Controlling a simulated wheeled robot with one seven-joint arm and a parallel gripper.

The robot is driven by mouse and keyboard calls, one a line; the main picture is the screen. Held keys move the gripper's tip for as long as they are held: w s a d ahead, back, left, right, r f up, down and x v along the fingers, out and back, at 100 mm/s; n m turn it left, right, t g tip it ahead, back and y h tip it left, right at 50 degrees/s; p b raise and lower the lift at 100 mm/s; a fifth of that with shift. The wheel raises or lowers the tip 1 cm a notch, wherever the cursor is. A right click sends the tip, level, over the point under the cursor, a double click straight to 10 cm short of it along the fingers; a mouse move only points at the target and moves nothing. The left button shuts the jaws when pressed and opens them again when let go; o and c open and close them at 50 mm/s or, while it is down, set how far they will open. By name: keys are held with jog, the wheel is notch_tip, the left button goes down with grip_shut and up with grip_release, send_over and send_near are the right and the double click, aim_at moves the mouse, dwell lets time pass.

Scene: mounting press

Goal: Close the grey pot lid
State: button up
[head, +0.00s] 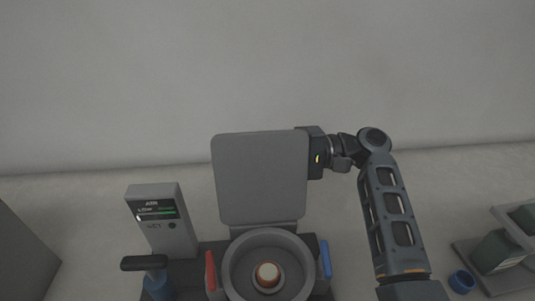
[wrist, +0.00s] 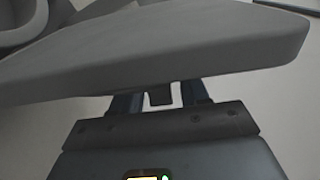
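The grey pot lid (head: 260,178) stands raised, nearly upright, behind the round grey pot (head: 232,268) in the head view. The pot is open, and a small pale, orange-rimmed round piece (head: 268,273) sits inside. My gripper (head: 313,152) is at the upper right edge of the lid, partly hidden behind it. In the wrist view the lid (wrist: 180,50) spans the picture just beyond my gripper (wrist: 160,100). The fingers are apart, with a small dark grey piece and a bright gap between them. The fingertips are hidden by the lid, so contact is unclear.
A black-topped lever (head: 145,263), a red part (head: 210,270) and a blue part (head: 325,258) flank the pot. A blue cup (head: 461,281) and a tray (head: 470,258) are at right.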

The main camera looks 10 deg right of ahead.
grip_shut()
jog(key=shift+a, duration=0.1)
dwell(0.5)
